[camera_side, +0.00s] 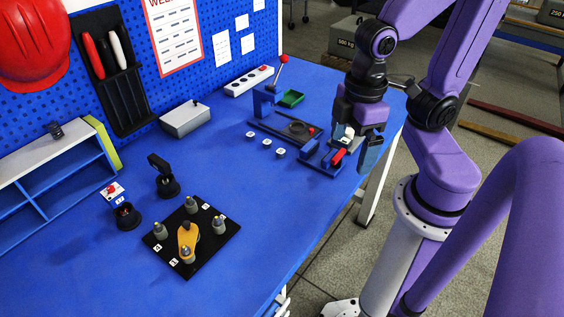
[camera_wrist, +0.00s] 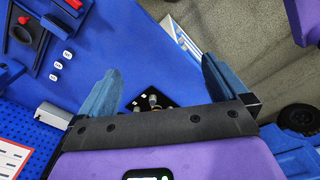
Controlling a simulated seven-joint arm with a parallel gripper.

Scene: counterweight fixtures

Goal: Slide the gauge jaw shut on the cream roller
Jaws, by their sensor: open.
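The gauge (camera_side: 322,161) is a low blue fixture near the right edge of the blue bench in the side view, with a red handle (camera_side: 338,157) on it. A small cream piece (camera_side: 346,131), which looks like the roller, shows just behind it, partly hidden by my gripper. I cannot tell how far the jaw is from the roller. My gripper (camera_side: 354,150) hangs close beside the gauge, its fingers apart. In the wrist view my gripper (camera_wrist: 161,66) is open with nothing between its blue fingers. A red part on blue (camera_wrist: 73,4) at the top edge may belong to the gauge.
A dark plate with a ring (camera_side: 298,128) and a red-knobbed lever (camera_side: 283,60) stands just left of the gauge. The bench between is clear.

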